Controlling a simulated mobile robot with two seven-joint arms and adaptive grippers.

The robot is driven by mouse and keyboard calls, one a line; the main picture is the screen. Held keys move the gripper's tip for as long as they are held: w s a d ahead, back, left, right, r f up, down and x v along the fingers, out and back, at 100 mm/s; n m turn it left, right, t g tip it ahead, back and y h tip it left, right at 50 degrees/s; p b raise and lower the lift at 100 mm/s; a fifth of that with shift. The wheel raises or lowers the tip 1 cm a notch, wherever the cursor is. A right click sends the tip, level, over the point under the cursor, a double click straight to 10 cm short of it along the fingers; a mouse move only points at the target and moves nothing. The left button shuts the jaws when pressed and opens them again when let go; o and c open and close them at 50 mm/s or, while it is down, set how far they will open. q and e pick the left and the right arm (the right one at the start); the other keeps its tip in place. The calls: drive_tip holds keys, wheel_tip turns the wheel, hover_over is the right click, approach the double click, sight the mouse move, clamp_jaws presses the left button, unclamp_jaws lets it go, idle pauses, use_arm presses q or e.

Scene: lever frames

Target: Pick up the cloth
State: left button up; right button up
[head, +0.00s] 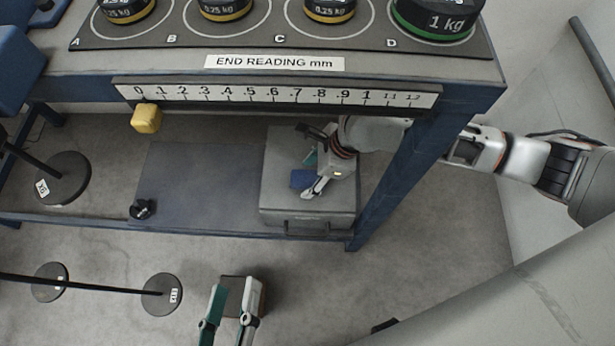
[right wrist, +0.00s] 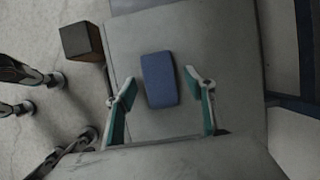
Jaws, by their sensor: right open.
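The cloth (right wrist: 160,80) is a small blue folded rectangle. It lies flat on the lid of a grey case (right wrist: 225,40). In the head view the cloth (head: 301,180) shows beside my right gripper (head: 311,174), partly hidden by it. My right gripper (right wrist: 161,92) is open and empty, with the cloth lying between the lines of its two fingers. I cannot tell how high the fingers are above the lid. My left gripper (head: 234,291) is open and empty at the bottom of the head view, away from the cloth.
The case (head: 285,217) stands on the lower shelf (head: 195,185) of a blue-framed bench, under the scale rail (head: 270,94). A bench leg (head: 400,175) is close to my right arm. A brown block (head: 262,297) is on the floor behind my left gripper. Dumbbells (head: 162,294) lie left.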

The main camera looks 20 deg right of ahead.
drive_tip(key=shift+f, duration=0.25)
idle(0.4)
drive_tip(key=c, duration=1.2)
